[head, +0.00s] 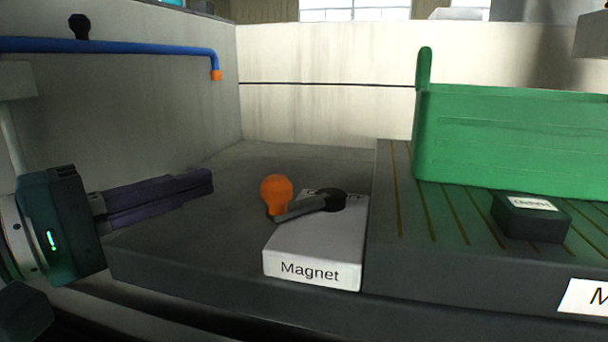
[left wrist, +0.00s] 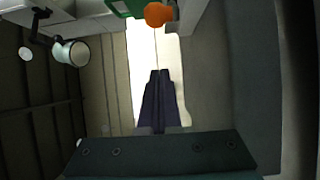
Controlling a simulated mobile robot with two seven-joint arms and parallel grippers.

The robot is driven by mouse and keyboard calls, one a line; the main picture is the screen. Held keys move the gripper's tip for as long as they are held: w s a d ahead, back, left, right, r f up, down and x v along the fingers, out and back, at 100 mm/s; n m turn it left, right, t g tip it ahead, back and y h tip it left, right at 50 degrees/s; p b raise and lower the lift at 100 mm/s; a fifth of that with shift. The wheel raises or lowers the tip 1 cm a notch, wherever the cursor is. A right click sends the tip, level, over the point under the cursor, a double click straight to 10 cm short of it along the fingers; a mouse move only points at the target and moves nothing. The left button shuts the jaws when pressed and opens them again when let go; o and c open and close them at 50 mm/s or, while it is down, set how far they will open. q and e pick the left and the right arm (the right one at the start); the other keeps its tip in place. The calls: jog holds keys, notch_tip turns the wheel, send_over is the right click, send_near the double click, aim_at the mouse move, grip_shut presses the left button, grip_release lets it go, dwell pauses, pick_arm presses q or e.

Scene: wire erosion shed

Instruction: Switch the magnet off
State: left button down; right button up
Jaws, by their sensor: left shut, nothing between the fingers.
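The magnet switch is a pale block (head: 315,250) labelled "Magnet" on the dark bench. A dark lever (head: 300,208) lies across its top from a round black pivot (head: 332,199) toward the left. The lever's end carries an orange knob (head: 276,192), which stands up at the block's left side. Lettering on the block's top is mostly hidden by the lever and pivot. The orange knob also shows in the left wrist view (left wrist: 158,14), beyond my fingertips. My left gripper (head: 210,181) is shut and empty, left of the knob and apart from it. My right gripper is out of view.
A grooved dark plate (head: 400,215) rises right of the switch. It bears a green crate (head: 500,135) and a small dark labelled block (head: 530,220). A blue pipe (head: 140,47) with an orange tip runs above my left gripper. Bare bench (head: 260,157) lies behind the switch.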

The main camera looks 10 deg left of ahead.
pick_arm(q)
jog(key=x, duration=0.6)
jog(key=shift+r+p, duration=0.15)
jog(key=shift+p, duration=0.2)
jog(key=s+d, duration=0.1)
jog(key=s+p, duration=0.1)
jog(key=shift+s+d, duration=0.65)
jog(key=shift+s, duration=0.05)
jog(key=shift+s+d, duration=0.2)
jog(key=shift+s, duration=0.05)
